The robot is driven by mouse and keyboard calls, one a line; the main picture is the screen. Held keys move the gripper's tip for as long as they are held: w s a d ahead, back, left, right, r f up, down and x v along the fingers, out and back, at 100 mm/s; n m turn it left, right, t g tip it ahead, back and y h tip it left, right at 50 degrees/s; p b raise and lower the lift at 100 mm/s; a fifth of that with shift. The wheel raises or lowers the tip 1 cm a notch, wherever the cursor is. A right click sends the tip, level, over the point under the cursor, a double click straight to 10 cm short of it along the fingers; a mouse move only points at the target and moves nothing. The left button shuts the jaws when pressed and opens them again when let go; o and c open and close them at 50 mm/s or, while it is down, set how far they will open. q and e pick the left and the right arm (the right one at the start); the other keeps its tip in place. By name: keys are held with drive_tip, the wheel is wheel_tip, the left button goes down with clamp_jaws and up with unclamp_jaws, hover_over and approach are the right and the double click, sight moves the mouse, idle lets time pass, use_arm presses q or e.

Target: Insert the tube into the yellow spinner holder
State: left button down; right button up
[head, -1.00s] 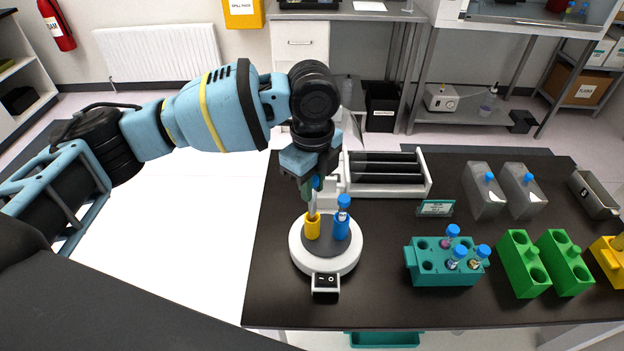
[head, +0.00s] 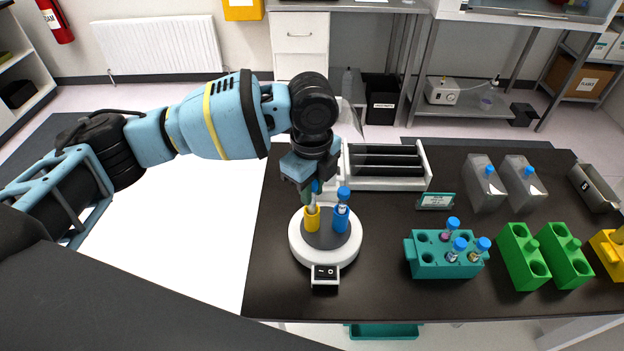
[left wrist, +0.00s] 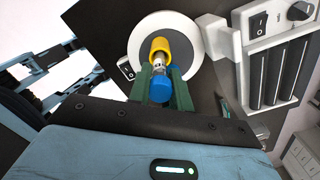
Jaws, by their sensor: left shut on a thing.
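The spinner (head: 298,246) is a round white base with a dark top near the table's left side. It carries a yellow holder (head: 312,224) and a blue holder (head: 341,222) that has a blue-capped tube standing in it. My left gripper (head: 311,194) is directly above the yellow holder, shut on a clear tube (head: 312,208) with a blue cap. The tube is about upright, and its lower end appears to be inside the yellow holder's opening. In the left wrist view, the green fingers (left wrist: 161,80) flank the blue cap (left wrist: 160,89), with the yellow holder (left wrist: 160,43) beyond. My right gripper is out of view.
A teal rack (head: 418,266) with several blue-capped tubes stands to the right. Green holders (head: 522,256) are further right. The table between spinner and teal rack is clear.

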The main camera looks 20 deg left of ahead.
use_arm(q)
drive_tip(key=shift+f, duration=0.75)
drive_tip(key=shift+f, duration=0.3)
drive_tip(key=c, duration=1.2)
unclamp_jaws()
drive_tip(key=shift+r, duration=3.9)
